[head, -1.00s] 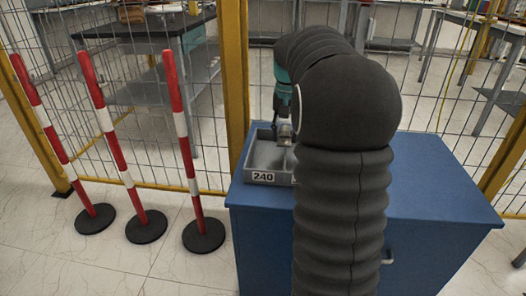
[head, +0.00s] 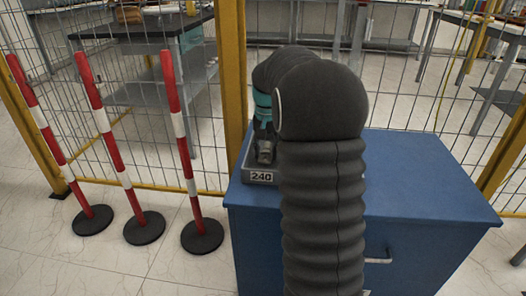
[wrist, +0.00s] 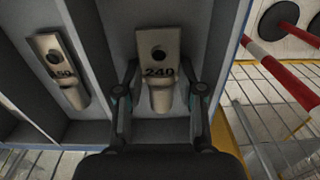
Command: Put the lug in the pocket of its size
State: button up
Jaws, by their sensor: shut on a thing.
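My gripper (wrist: 160,86) is shut on the barrel of a metal lug (wrist: 158,44) marked 240, with a finger on each side. In the wrist view the lug is over or in an end compartment of the grey tray (wrist: 198,30). I cannot tell whether it touches the floor. In the head view my gripper (head: 263,135) is just behind the tray's front wall (head: 246,176), which bears a 240 label (head: 261,177). My arm hides the rest of the tray.
A second lug (wrist: 58,70), its number hard to read, lies in the neighbouring compartment. The tray stands on a blue cabinet (head: 430,190), clear at right. Red-and-white posts (head: 180,130) and a yellow-framed mesh fence (head: 236,80) stand nearby.

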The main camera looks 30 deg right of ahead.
aim_at(266, 153)
jog(key=shift+f, duration=0.2)
jog(key=o, duration=1.2)
jog(key=shift+r, duration=0.1)
notch_tip(266, 153, up, 12)
jog(key=p, duration=0.1)
jog(key=s+a+r+n+t, duration=0.1)
jog(key=s+a+r+n, duration=0.15)
jog(key=s+a, duration=0.45)
jog(key=s+a+f+n+t, duration=0.1)
jog(key=s+a+f, duration=0.2)
jog(key=s, duration=0.4)
jog(key=s+a+f+n+t, duration=0.2)
jog(key=s+a+f, duration=0.1)
jog(key=s, duration=0.4)
jog(key=s+a+f+n+t, duration=0.1)
jog(key=s+a+f, duration=0.1)
jog(key=s+a, duration=0.3)
jog(key=shift+s+f, duration=0.4)
jog(key=shift+s, duration=0.85)
